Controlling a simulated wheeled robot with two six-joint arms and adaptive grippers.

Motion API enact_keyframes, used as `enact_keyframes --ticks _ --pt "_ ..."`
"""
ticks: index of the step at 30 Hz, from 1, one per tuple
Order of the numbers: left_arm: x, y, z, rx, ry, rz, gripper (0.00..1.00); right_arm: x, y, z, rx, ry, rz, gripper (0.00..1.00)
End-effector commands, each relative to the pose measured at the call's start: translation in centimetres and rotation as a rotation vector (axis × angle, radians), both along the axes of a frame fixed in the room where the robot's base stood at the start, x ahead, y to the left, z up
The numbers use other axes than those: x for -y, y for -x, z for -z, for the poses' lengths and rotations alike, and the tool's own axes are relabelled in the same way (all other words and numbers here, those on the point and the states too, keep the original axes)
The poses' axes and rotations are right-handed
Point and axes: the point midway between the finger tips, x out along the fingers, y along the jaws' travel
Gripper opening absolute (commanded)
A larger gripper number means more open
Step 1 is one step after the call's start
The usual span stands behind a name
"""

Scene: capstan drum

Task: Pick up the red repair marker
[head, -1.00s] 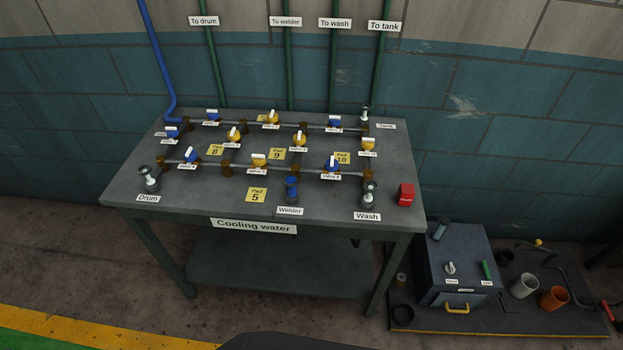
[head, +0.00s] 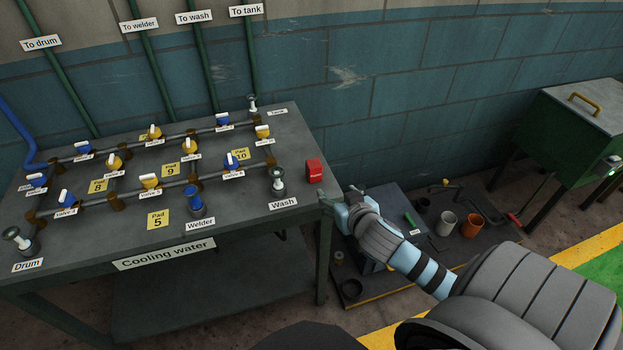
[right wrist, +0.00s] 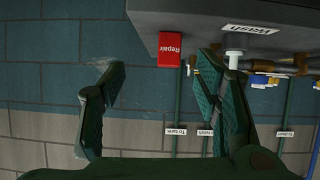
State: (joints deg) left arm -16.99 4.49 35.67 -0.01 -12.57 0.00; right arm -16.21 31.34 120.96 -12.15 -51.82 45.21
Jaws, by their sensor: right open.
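The red repair marker (head: 314,171) is a small red block on the right end of the grey table top, just beyond the Wash outlet. In the right wrist view, which is upside down, the marker (right wrist: 170,48) shows its "Repair" label near the table edge. My right gripper (head: 342,197) is just off the table's right edge, in front of and to the right of the marker, apart from it. In the right wrist view its two fingers (right wrist: 158,85) are spread and empty, with the marker beyond them. My left gripper is not in view.
The table (head: 115,222) carries pipes, several blue and yellow valves and yellow pad labels. The Wash outlet (head: 277,184) stands close left of the marker. A low platform with a dark box and cups (head: 471,226) lies right of the table. A green cabinet (head: 580,115) stands farther right.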

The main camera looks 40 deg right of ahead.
Motion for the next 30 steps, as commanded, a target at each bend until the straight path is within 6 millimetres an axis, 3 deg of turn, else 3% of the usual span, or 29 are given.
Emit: enact_keyframes --ticks 2,4,12,22,30 --pt "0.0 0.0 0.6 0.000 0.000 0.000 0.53 -0.8 -0.5 -2.8 0.071 -0.012 -0.005 0.57" --pt "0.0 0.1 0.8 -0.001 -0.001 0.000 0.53 -0.8 -1.3 -3.5 0.093 -0.019 -0.002 0.57" --pt "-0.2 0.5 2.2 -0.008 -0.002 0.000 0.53 1.3 -7.2 -1.0 0.094 -0.023 -0.002 0.57" --pt "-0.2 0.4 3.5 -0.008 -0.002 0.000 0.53 2.9 -11.9 1.3 0.094 -0.023 -0.004 0.57" --pt "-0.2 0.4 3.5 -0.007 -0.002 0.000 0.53 3.2 -12.9 1.6 0.093 -0.020 -0.007 0.57"
